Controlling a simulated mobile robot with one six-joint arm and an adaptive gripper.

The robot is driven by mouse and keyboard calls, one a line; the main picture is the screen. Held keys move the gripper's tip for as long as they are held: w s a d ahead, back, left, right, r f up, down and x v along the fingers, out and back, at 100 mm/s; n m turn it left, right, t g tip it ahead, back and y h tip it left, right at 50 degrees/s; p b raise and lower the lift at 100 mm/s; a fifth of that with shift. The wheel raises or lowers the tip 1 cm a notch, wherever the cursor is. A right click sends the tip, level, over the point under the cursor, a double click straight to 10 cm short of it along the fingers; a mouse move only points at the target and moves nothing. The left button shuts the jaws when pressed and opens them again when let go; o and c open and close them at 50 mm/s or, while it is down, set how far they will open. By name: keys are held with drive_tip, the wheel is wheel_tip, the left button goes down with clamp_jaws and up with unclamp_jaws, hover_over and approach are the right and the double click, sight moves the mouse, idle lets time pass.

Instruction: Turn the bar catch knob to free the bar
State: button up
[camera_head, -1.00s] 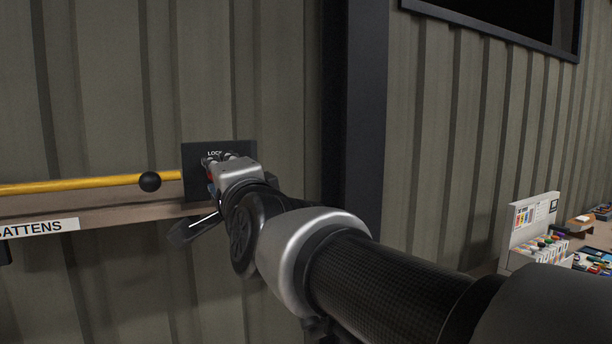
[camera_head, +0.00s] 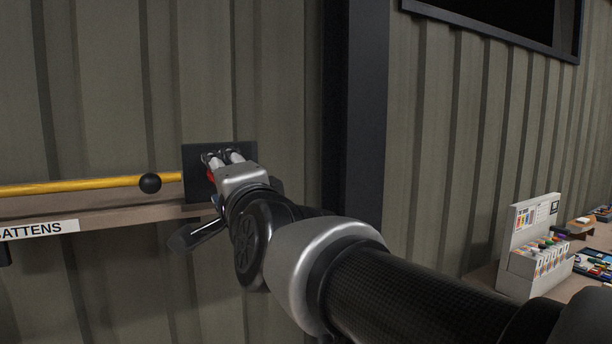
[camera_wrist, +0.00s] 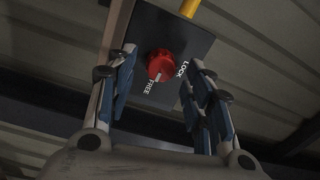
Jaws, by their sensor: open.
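The bar catch knob (camera_wrist: 160,66) is red and round, on a dark plate (camera_wrist: 185,40) marked LOCK and FREE. In the wrist view a pale mark on the knob points towards the word FREE. My gripper (camera_wrist: 160,95) is open, with its fingers to either side of the knob and no contact visible. In the head view my gripper (camera_head: 224,158) is in front of the plate and hides most of the knob. The yellow bar (camera_head: 80,186) with a black ball (camera_head: 150,183) runs level from the left to the plate.
A wooden shelf (camera_head: 130,214) labelled BATTENS lies under the bar. A dark post (camera_head: 355,120) stands right of the plate against the ribbed wall. A bench at the far right holds a white rack (camera_head: 530,250) of coloured items.

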drive_tip(key=v, duration=1)
drive_tip(key=shift+s, duration=0.3)
drive_tip(key=shift+d, duration=0.1)
drive_tip(key=s+d+f+n+g+h, duration=0.2)
drive_tip(key=d+f+n+g+h, duration=0.1)
drive_tip(key=d+f, duration=0.55)
drive_tip(key=s+d+f+n+g+h, duration=0.25)
drive_tip(key=d+f, duration=0.25)
drive_tip(key=f, duration=0.7)
drive_tip(key=s+d+f+n+g+h, duration=0.4)
drive_tip(key=s+d+f+g, duration=0.1)
drive_tip(key=s+d+f, duration=0.6)
wheel_tip(320, 180, down, 3)
drive_tip(key=shift+s+d+r, duration=0.2)
drive_tip(key=shift+s+d, duration=0.2)
drive_tip(key=shift+s, duration=0.55)
